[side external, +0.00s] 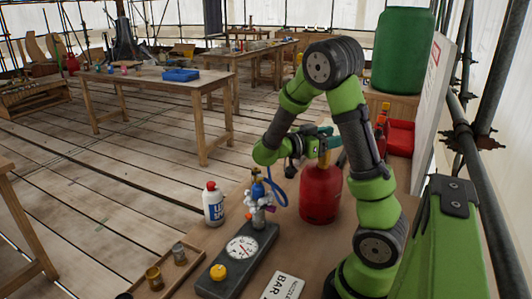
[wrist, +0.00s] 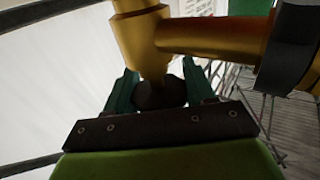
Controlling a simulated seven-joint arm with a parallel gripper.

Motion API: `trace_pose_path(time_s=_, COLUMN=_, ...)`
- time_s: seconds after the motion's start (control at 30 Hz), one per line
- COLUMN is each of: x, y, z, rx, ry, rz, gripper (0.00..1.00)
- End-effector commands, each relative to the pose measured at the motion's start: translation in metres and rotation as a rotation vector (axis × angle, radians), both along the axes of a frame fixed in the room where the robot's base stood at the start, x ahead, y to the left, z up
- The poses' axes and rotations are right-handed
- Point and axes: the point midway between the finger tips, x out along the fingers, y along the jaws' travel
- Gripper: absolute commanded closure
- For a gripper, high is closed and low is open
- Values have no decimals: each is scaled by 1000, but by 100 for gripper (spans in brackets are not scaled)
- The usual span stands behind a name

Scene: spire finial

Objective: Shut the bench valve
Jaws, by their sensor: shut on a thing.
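A brass valve body (wrist: 145,40) with a side pipe (wrist: 210,38) fills the top of the wrist view. A dark rounded knob (wrist: 160,94) sits at its near end. My gripper (wrist: 160,90) has its two teal fingers on either side of this knob and is shut on it. In the side external view my gripper (side external: 326,140) is level, just above the red gas cylinder (side external: 321,192). The fingers and arm largely hide the valve there. I cannot tell how far the knob is turned.
A grey base with a dial gauge (side external: 241,247) and yellow knob (side external: 218,272) lies on the bench. A small blue torch (side external: 258,190) with a blue hose stands at its far end. A white bottle (side external: 213,205), a wooden tray of small pots (side external: 180,255) and a white card (side external: 284,287) are nearby.

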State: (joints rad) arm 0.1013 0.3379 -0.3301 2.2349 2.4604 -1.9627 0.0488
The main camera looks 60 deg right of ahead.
Motion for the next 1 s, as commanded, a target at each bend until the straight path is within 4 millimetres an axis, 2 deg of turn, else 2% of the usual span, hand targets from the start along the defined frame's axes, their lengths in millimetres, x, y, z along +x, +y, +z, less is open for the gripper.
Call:
trace_pose_path(time_s=0.03, x=0, y=0, z=1, rx=-1, ry=1, rz=2, gripper=43)
trace_pose_path(time_s=0.17, x=0, y=0, z=0, rx=-1, ry=1, rz=2, gripper=25)
trace_pose_path(time_s=0.5, x=4, y=4, z=0, rx=-1, ry=1, rz=5, gripper=25)
trace_pose_path(time_s=0.8, x=32, y=42, z=0, rx=-2, ry=1, rz=9, gripper=25)
trace_pose_path(time_s=1.0, x=44, y=59, z=0, rx=-1, ry=0, rz=5, gripper=25)
